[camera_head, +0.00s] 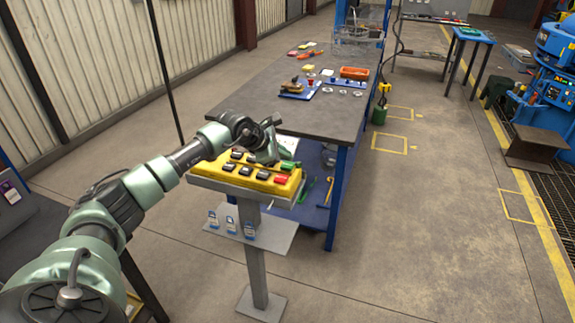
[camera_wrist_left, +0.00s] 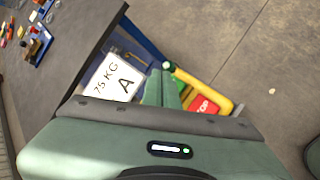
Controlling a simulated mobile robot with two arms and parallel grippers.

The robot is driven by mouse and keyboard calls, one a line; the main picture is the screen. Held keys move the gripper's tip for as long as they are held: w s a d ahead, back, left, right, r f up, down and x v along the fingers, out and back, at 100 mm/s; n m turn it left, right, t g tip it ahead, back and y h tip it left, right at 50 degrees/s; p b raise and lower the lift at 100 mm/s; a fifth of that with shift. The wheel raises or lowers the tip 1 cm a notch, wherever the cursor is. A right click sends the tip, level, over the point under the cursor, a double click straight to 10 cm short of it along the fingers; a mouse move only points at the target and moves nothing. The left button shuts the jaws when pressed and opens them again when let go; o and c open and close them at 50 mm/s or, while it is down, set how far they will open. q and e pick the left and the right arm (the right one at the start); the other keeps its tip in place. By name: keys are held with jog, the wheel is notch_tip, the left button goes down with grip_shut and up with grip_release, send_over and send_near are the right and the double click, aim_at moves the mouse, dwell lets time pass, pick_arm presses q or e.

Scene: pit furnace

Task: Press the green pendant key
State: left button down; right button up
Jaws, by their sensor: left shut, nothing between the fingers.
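The yellow pendant box (camera_head: 222,175) lies on top of a grey post, with rows of dark keys and a red key (camera_head: 281,179) at its right end. In the left wrist view the red key (camera_wrist_left: 203,106) reads STOP, beside the yellow housing (camera_wrist_left: 213,89). My left gripper (camera_head: 272,158) is shut and empty, pointing down over the far right part of the box. Its green fingers (camera_wrist_left: 163,92) show in the wrist view, left of the red key. Whether the fingertips touch the box cannot be told. My right gripper is not in view.
A small shelf (camera_head: 270,237) sits on the post.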

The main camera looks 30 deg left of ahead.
aim_at(285, 166)
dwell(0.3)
pick_arm(q)
jog(key=shift+f+b, duration=0.45)
jog(key=shift+b, duration=0.05)
jog(key=shift+f+b, duration=0.45)
jog(key=shift+f, duration=0.05)
dwell(0.5)
dwell(0.4)
jog(key=shift+r+p, duration=0.45)
jog(key=shift+r, duration=0.45)
jog(key=shift+r, duration=0.15)
jog(key=shift+r+p, duration=1.45)
jog(key=shift+r, duration=0.95)
